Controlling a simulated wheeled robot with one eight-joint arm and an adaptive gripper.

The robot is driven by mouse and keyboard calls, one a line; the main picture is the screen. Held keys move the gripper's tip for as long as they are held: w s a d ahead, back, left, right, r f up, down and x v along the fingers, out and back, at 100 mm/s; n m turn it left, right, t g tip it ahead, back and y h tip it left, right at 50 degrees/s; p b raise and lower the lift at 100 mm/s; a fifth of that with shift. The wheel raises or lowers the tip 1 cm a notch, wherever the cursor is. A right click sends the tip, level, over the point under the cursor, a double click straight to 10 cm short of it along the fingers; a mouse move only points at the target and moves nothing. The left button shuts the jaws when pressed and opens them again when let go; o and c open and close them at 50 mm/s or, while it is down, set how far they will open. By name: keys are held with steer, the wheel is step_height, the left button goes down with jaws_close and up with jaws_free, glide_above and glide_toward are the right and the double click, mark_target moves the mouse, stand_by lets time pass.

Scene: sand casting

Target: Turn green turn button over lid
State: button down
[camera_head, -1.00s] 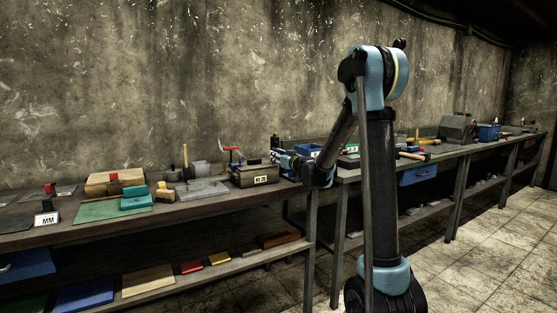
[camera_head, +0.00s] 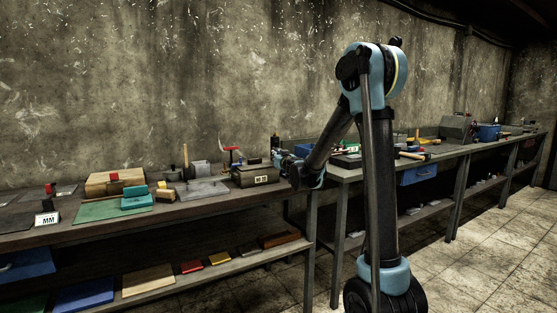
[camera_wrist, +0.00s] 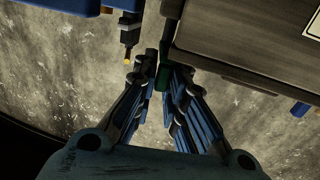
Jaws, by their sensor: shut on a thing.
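In the wrist view a small green turn button (camera_wrist: 163,77) shows between my fingertips, at the near corner of a dark grey box. My gripper (camera_wrist: 158,72) is shut on it, and the fingers hide part of it. The box (camera_wrist: 235,40) has a pale label at the picture's right edge. In the head view the labelled box (camera_head: 255,175) sits at the right end of the left bench. My gripper (camera_head: 280,158) is at its right side. The button is too small to make out there, and how it lies over the lid cannot be told.
A red-headed hammer (camera_head: 231,150) stands behind the box. A grey plate (camera_head: 203,188) lies to its left, with a teal block (camera_head: 136,201) further left. The right bench (camera_head: 440,150) carries tools and a blue bin (camera_head: 488,132). The tiled floor (camera_head: 480,270) is clear.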

mark_target(261, 167)
steer(key=m+h, duration=0.1)
steer(key=h, duration=0.1)
steer(key=a+m+t+h, duration=0.1)
steer(key=m+h, duration=0.1)
steer(key=h, duration=0.1)
steer(key=a+m+h, duration=0.1)
steer(key=m+h, duration=0.1)
steer(key=h, duration=0.1)
steer(key=shift+s, duration=0.15)
steer(key=shift+w+a+m+g+h, duration=0.1)
steer(key=shift+a+m+g+h, duration=0.15)
steer(key=shift+m+h, duration=0.65)
steer(key=shift+w+a+m+g+h, duration=0.15)
steer(key=shift+m+h, duration=0.4)
steer(key=shift+h, duration=0.6)
steer(key=shift+s+a+m+g+h, duration=0.15)
steer(key=shift+m+g+h, duration=0.15)
steer(key=shift+m+h, duration=0.6)
steer(key=shift+w+h, duration=0.1)
steer(key=shift+h, duration=0.25)
steer(key=c, duration=1.7)
jaws_free()
steer(key=shift+v, duration=3.95)
